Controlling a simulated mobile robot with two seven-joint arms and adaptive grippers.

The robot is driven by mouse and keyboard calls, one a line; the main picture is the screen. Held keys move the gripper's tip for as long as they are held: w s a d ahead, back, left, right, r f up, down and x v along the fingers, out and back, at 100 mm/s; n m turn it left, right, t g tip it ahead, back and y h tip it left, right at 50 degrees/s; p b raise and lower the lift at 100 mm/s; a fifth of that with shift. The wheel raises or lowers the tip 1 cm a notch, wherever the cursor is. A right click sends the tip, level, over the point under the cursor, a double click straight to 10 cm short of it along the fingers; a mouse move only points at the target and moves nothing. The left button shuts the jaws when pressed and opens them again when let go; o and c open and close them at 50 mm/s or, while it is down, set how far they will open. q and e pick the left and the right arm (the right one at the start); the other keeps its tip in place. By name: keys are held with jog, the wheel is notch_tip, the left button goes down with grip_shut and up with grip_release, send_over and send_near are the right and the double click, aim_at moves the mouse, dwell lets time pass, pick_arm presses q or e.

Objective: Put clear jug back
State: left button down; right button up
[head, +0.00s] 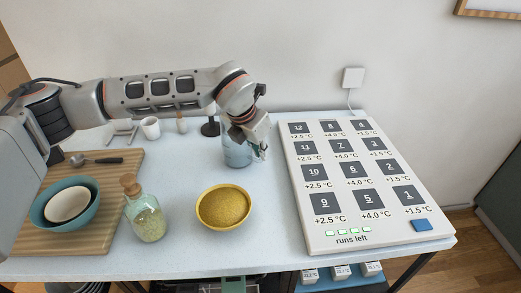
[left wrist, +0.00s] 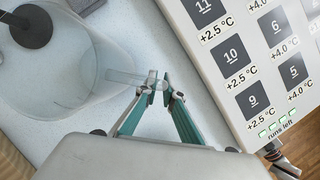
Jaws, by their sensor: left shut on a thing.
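The clear jug (head: 237,154) stands on the light table, left of the big numbered panel; it looks upright. It also shows large at the upper left of the left wrist view (left wrist: 62,70), with its clear handle (left wrist: 128,78) sticking out to the right. My left gripper (head: 262,151) is at the jug's right side, partly in front of it. In the left wrist view the fingertips (left wrist: 158,84) are closed on the end of the handle. I cannot make out my right gripper in either view.
The numbered panel (head: 355,237) fills the table's right side. In front of the jug are a bowl of yellow grains (head: 223,208) and a corked bottle (head: 148,221). A wooden board (head: 113,200) with nested bowls (head: 68,204) is left. A white mug (head: 150,128) stands behind.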

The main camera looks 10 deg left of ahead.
pick_arm(q)
jog(key=shift+r, duration=0.15)
jog(key=c, duration=2.2)
grip_release()
jog(key=b+v, duration=0.1)
jog(key=v, duration=1.1)
jog(key=shift+b, duration=0.4)
